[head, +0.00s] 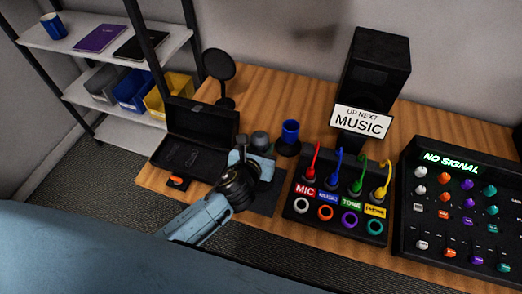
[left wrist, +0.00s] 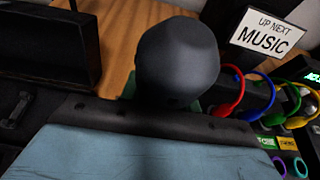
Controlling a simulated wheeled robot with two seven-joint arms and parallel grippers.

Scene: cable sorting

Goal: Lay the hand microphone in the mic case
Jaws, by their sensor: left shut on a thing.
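The hand microphone shows its round grey head (head: 260,140) above my left gripper (head: 256,160) in the head view. Its head (left wrist: 178,62) fills the middle of the left wrist view. My left gripper is shut on the microphone; the handle is mostly hidden by the gripper. The black mic case (head: 202,122) stands open just left of the gripper, lid raised at the back, with its dark inside empty of the microphone. Part of the case (left wrist: 50,45) shows at the left of the left wrist view. My right gripper is not in view.
A dark mat (head: 265,203) lies under the gripper. A blue cup (head: 290,132) and the cable panel (head: 333,222) stand to its right. A round black pop filter (head: 219,66) stands behind the case. The mixer (head: 405,190) is far right; shelves (head: 95,35) are left.

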